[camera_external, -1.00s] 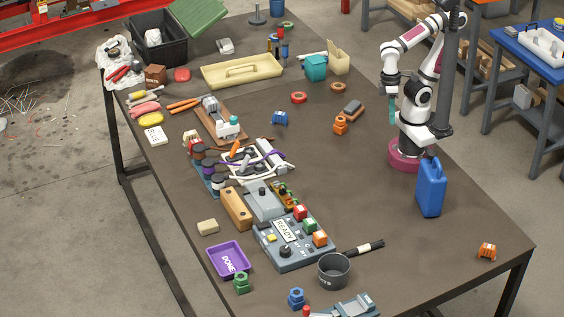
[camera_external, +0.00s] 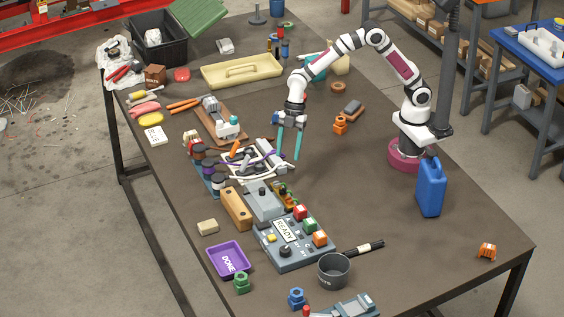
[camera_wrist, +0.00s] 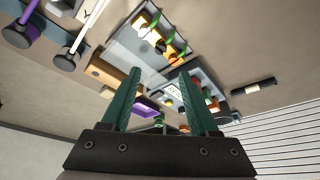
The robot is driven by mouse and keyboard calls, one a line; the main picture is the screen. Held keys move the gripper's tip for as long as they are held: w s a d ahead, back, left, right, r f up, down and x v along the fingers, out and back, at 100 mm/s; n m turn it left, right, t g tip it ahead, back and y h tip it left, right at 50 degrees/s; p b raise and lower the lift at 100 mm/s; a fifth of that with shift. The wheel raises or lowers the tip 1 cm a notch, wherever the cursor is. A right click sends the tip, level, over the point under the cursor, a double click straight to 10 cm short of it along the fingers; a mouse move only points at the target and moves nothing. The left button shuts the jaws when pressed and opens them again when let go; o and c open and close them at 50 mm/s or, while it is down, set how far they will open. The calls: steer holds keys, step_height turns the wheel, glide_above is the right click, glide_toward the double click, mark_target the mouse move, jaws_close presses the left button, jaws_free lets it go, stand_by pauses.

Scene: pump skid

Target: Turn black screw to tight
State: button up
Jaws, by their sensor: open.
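My gripper (camera_external: 289,151) hangs over the table with its two green fingers pointing down, spread apart and with nothing between them. It is to the right of the white pipe frame. In the wrist view the open fingers (camera_wrist: 159,76) frame the far panels. Several dark round caps stand along the left edge of the pump assembly, one at its far end (camera_external: 197,151); in the wrist view two dark caps (camera_wrist: 67,61) sit on a white and a purple part. A black round knob (camera_external: 285,251) is on the grey READY panel (camera_external: 303,255).
A grey box (camera_external: 264,203) and a wooden block (camera_external: 237,209) stand before the pipe frame (camera_external: 262,172). A purple DONE tray (camera_external: 242,256), dark pot (camera_external: 334,270) and blue can (camera_external: 430,188) are nearer the front.

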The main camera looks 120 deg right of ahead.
mark_target(282, 192)
steer(key=x, duration=1.1)
steer(key=shift+f, duration=0.35)
steer(key=shift+c, duration=0.3)
jaws_close()
